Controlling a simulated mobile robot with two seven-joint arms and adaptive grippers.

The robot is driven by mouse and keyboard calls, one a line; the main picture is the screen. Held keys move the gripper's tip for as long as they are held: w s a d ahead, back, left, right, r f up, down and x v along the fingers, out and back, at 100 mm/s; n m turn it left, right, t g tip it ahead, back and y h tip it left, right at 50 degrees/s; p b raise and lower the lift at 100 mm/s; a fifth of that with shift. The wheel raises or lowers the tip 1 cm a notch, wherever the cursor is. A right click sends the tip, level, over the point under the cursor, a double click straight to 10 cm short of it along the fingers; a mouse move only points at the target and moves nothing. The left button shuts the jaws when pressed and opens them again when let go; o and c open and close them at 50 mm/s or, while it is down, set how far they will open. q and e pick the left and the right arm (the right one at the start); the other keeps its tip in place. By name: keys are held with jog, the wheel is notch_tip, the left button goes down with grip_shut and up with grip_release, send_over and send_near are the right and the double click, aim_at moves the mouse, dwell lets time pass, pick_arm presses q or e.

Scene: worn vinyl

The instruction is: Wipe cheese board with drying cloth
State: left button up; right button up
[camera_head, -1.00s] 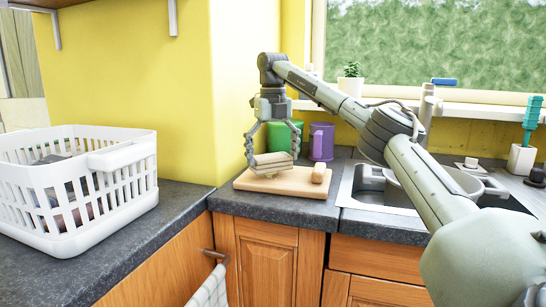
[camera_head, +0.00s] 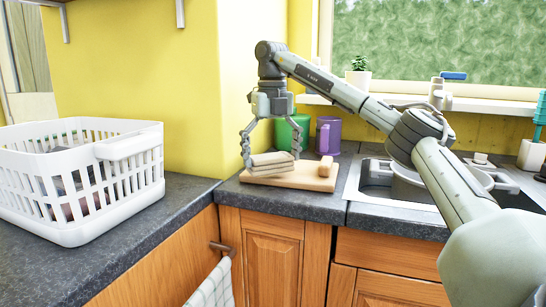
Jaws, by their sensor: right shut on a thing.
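My right gripper (camera_head: 271,158) points down over the left part of the board. A small tan block (camera_head: 326,167) stands on the right part of the board. My left gripper is not in view.
A green cup (camera_head: 297,132) and a purple mug (camera_head: 328,136) stand close behind the board. A white basket (camera_head: 85,205) stands at the left. A checked towel (camera_head: 214,288) hangs from the cabinet handle.

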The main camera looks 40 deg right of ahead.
aim_at(276, 154)
jog(key=shift+f+b, duration=0.35)
jog(key=shift+f, duration=0.6)
dwell(1.5)
jog(key=shift+w+d+r+p, duration=0.15)
jog(key=shift+d+r+p, duration=0.05)
jog(key=shift+p, duration=0.3)
jog(key=shift+w+d+f+p, duration=0.15)
jog(key=shift+w+d+p, duration=0.15)
jog(key=shift+d, duration=0.25)
jog(key=shift+w+d+f+p, duration=0.1)
jog(key=shift+w+d+p, duration=0.15)
jog(key=shift+d, duration=0.25)
jog(key=shift+w+d, duration=0.35)
jog(key=shift+d, duration=0.25)
jog(key=shift+w+d, duration=0.55)
jog(key=shift+d, duration=0.4)
jog(key=shift+w+d, duration=0.55)
jog(key=shift+d, duration=0.35)
